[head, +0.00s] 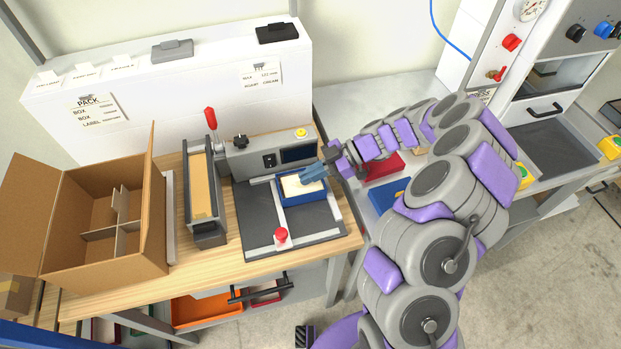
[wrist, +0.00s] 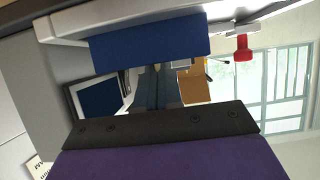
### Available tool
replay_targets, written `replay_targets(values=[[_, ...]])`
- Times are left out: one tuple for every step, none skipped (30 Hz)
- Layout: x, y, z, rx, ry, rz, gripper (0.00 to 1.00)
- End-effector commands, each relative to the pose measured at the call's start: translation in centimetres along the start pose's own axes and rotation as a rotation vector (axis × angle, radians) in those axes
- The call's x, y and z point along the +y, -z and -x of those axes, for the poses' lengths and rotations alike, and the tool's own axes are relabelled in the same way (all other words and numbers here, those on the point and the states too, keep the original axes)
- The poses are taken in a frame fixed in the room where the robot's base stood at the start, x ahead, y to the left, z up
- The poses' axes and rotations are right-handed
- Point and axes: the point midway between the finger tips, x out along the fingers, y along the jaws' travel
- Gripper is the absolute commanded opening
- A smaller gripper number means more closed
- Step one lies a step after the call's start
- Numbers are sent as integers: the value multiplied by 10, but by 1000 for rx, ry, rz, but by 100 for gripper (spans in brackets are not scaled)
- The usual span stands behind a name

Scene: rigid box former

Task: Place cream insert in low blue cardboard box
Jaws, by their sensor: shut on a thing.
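The low blue cardboard box (head: 288,201) sits on the dark plate of the bench machine in the head view. Its blue wall (wrist: 150,48) also shows at the top of the wrist view. The cream insert (head: 291,186) shows as a pale face within the box's blue rim; whether it rests on the bottom is hidden. My gripper (head: 312,174) reaches in from the right over the box's back right part, its blue-grey fingers shut on the insert. The fingers (wrist: 158,88) also show in the wrist view, where the insert cannot be made out.
Behind the box stands the machine's panel with a screen (head: 298,154). A red button (head: 281,236) stands in front, and a holder with tan sheets (head: 202,184) and a red lever is at left. An open brown carton (head: 105,265) is further left. Red and blue pieces lie right.

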Motion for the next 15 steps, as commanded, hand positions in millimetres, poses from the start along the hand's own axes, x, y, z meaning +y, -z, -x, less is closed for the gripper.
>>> replay_targets(values=[[0,-10,-4,-2,1,-4,0],[0,-12,-6,-2,2,-4,0],[0,-13,-6,-2,1,-3,0],[0,-13,-7,-2,1,-2,0],[0,-13,-6,-2,0,-1,0],[0,-12,-6,-2,0,-1,0],[0,-12,-6,-2,0,0,0],[0,-12,-6,-2,0,0,0],[0,-12,-6,-1,0,0,0],[0,-12,-6,-1,0,0,0],[0,-12,-6,-1,0,-1,0],[0,-13,-6,-1,0,-1,7],[0,-12,-6,-1,0,0,10],[0,-12,-6,-1,0,0,13],[0,-12,-6,-1,0,0,17]])
